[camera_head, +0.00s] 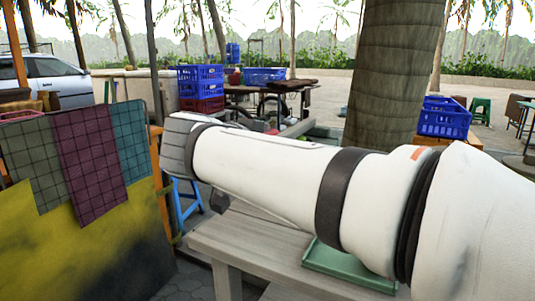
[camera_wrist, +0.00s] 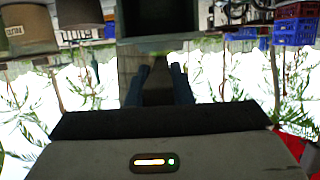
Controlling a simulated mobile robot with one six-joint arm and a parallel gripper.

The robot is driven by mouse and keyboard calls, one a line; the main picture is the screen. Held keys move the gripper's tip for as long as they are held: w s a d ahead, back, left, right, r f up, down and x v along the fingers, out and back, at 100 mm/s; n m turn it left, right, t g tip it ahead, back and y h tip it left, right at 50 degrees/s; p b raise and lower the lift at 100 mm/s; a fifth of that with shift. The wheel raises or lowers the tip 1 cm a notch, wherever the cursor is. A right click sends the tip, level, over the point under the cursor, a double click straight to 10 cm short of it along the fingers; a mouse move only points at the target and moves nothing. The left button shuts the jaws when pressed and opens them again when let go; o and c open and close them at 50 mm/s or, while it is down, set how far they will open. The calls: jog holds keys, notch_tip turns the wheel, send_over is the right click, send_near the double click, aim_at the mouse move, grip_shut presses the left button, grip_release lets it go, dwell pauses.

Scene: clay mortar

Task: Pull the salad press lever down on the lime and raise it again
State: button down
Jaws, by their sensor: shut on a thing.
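In the wrist view my gripper (camera_wrist: 159,70) has its two dark fingers on either side of a dim grey-brown bar (camera_wrist: 157,92), which looks like the salad press lever. The fingers are shut on it. Just past the fingertips is a dark green-grey box-like body (camera_wrist: 158,41), open or hollow in its middle; it may be part of the press. I cannot make out the lime in either view. In the head view my own arm crosses the picture and hides the gripper and press.
A grey wooden table (camera_head: 240,236) stands below my arm, with a green tray (camera_head: 345,267) on it. A board draped with checked cloths (camera_head: 92,165) is at the left. Blue crates (camera_head: 200,82) and a thick tree trunk (camera_head: 391,75) stand behind. A blue crate (camera_head: 444,119) is at the right.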

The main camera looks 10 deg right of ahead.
jog(key=shift+f, duration=0.35)
jog(key=c, duration=1.3)
grip_release()
jog(key=shift+r, duration=0.15)
jog(key=shift+s+a+r, duration=0.2)
jog(key=shift+s+a, duration=0.1)
jog(key=shift+s, duration=0.05)
jog(key=p+v, duration=0.2)
jog(key=v, duration=0.5)
jog(key=shift+d+f, duration=0.1)
jog(key=shift+s, duration=0.1)
